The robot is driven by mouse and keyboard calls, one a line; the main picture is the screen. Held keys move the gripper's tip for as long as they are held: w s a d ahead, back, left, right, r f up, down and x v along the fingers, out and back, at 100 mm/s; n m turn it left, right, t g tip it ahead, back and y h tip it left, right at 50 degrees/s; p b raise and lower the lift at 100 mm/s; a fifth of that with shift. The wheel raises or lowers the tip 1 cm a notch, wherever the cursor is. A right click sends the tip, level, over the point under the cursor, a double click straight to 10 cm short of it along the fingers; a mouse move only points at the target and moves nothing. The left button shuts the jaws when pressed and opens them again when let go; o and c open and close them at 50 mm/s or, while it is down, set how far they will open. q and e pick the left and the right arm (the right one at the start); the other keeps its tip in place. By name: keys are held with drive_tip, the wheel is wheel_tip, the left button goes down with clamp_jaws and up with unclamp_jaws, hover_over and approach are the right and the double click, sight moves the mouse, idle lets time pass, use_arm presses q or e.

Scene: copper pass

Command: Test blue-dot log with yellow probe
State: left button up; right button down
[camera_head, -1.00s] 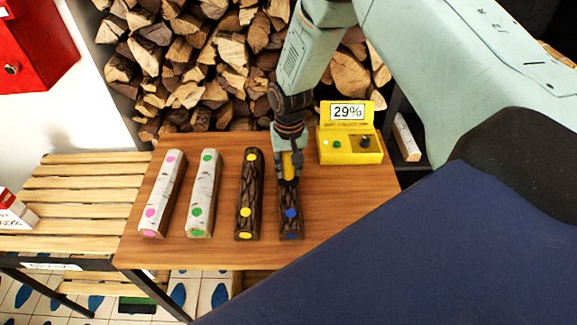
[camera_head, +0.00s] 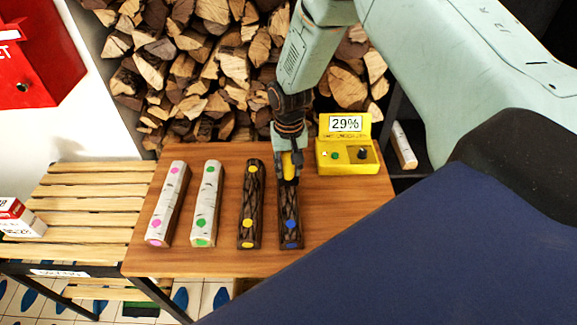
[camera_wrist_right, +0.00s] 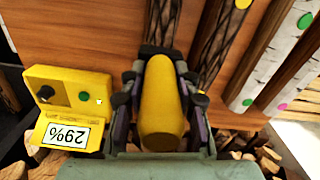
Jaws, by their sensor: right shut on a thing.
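The blue-dot log (camera_head: 290,213), dark-barked with blue dots, lies on the wooden table to the right of the other logs. My right gripper (camera_head: 289,172) is over its far end, shut on the yellow probe (camera_head: 288,166). In the right wrist view the probe (camera_wrist_right: 161,105) sits between the fingers, pointing at the blue-dot log (camera_wrist_right: 163,22). I cannot tell whether its hidden tip touches the bark. The yellow meter box (camera_head: 347,155) reads 29% and stands right of the gripper. My left gripper is not in view.
A yellow-dot dark log (camera_head: 250,208), a green-dot birch log (camera_head: 207,205) and a pink-dot birch log (camera_head: 168,205) lie to the left on the table (camera_head: 225,262). A slatted bench (camera_head: 85,215) stands left; stacked firewood (camera_head: 200,70) is behind.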

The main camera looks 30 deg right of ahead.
drive_tip(key=shift+r+p, duration=0.6)
drive_tip(key=shift+r, duration=0.35)
drive_tip(key=shift+s, duration=0.1)
drive_tip(key=shift+f, duration=0.1)
